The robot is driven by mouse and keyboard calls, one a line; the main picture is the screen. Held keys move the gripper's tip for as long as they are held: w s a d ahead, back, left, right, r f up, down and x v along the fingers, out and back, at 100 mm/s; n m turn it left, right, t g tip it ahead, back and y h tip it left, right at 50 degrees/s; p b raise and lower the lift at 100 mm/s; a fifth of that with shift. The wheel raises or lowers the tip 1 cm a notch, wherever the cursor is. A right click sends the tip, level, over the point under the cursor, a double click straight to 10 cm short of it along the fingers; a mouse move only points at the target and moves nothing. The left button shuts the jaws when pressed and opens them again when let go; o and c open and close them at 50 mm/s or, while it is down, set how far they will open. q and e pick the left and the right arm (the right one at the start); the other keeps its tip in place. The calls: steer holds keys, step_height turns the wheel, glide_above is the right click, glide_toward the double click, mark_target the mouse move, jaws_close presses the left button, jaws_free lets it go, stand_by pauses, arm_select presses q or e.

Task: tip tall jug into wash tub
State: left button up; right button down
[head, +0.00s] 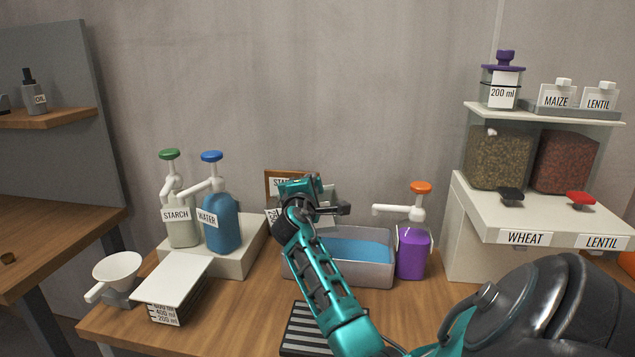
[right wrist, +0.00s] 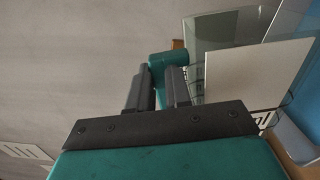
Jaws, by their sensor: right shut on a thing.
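My right gripper (head: 326,209) reaches in above the left end of the wash tub (head: 352,271), a pale grey basin with blue liquid. In the right wrist view the gripper (right wrist: 157,82) has its dark fingers closed on a teal handle (right wrist: 160,61). The handle joins the tall jug (right wrist: 214,66), a clear vessel with a white panel. In the head view my gripper and arm hide most of the jug. I cannot tell how far it is tilted. My left gripper is not in view.
White starch (head: 181,225) and blue water (head: 221,226) pump bottles stand on a raised block at left. A purple pump bottle (head: 412,254) stands right of the tub. A funnel (head: 118,268) sits front left. A dispenser shelf (head: 480,211) stands at right. A striped mat (head: 300,330) lies in front.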

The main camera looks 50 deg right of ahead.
steer(key=shift+w+a+r+n+p, duration=0.35)
steer(key=shift+w+r+n+p, duration=0.4)
steer(key=shift+n+p, duration=0.1)
steer(key=shift+w+a+r+n+p, duration=0.2)
steer(key=shift+r+n+p, duration=0.2)
steer(key=shift+p, duration=0.25)
steer(key=shift+w+a+f+n, duration=0.1)
steer(key=shift+w+n, duration=0.25)
steer(key=shift+n, duration=0.1)
steer(key=n, duration=0.1)
steer(key=w+a+n, duration=0.1)
steer(key=shift+w+r+n, duration=0.25)
steer(key=shift+r+n, duration=0.1)
steer(key=shift+n, duration=0.05)
steer(key=n, duration=0.3)
steer(key=w+f+n, duration=0.1)
steer(key=shift+a, duration=0.25)
steer(key=shift+s+d+f+n, duration=0.1)
steer(key=shift+s+f+n, duration=0.05)
steer(key=shift+f+n, duration=1.05)
steer(key=shift+s+d+f+n, duration=0.15)
steer(key=shift+f+n, duration=0.75)
steer(key=shift+n, duration=0.5)
steer(key=shift+a, duration=0.1)
